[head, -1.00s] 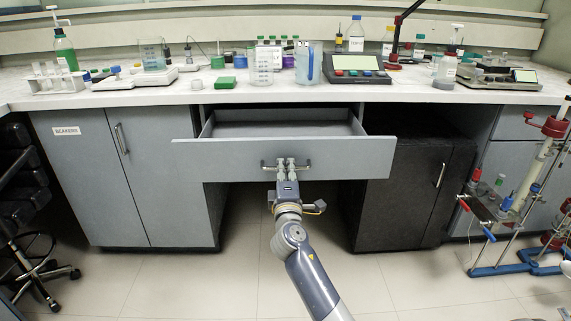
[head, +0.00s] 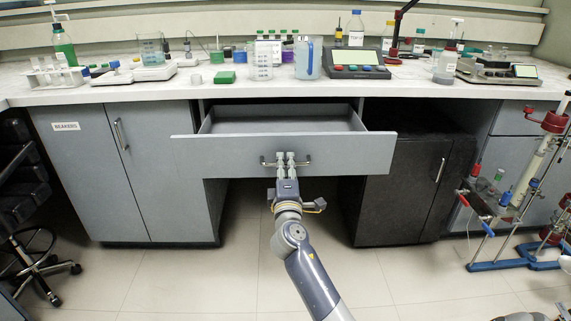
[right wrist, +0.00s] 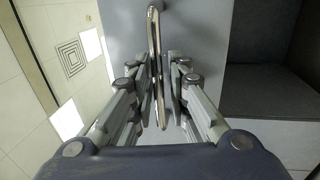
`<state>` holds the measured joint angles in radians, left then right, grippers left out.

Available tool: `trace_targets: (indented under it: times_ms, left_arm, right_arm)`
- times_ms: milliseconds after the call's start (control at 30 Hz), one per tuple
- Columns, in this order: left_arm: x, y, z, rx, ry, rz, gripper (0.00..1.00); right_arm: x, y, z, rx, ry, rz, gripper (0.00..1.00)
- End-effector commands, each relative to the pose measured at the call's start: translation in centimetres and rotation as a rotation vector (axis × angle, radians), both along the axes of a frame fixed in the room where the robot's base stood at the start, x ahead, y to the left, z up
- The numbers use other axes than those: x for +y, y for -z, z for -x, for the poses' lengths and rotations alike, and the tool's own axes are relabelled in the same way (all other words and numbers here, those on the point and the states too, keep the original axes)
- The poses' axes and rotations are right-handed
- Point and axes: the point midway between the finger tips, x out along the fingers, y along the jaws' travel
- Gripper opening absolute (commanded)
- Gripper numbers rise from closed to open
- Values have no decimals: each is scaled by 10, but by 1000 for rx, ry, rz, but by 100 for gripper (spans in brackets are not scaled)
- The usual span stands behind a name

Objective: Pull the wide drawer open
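The wide drawer (head: 232,157) is under the middle of the bench. It stands pulled well out, with its empty-looking tray (head: 280,120) showing behind the grey front. Its bar handle (head: 304,162) is on the middle of that front. My right gripper (head: 285,158) is at the handle, one finger on each side of the bar. In the right wrist view the handle (right wrist: 155,45) runs between the fingers (right wrist: 165,85), with a gap showing beside it, so the gripper looks open. My left gripper is not in view.
A grey cabinet labelled beakers (head: 88,175) stands left of the drawer, and a black cabinet (head: 405,195) stands right. Bottles, beakers and instruments crowd the worktop (head: 130,92). A chair (head: 22,200) is far left, and a glassware stand (head: 510,200) is far right. The floor in front is clear.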

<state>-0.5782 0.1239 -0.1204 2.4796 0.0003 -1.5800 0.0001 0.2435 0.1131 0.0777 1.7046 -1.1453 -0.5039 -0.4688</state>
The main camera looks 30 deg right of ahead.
Motion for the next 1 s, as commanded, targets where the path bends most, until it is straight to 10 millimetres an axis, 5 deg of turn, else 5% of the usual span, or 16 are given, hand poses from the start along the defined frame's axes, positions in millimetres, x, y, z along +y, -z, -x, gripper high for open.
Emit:
trace_targets:
  times_ms: [500,1000]
  left_arm:
    - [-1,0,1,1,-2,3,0]
    - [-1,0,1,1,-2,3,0]
  right_arm:
    - [51,20,82,3,0,-2,16]
    - [58,21,96,0,1,0,16]
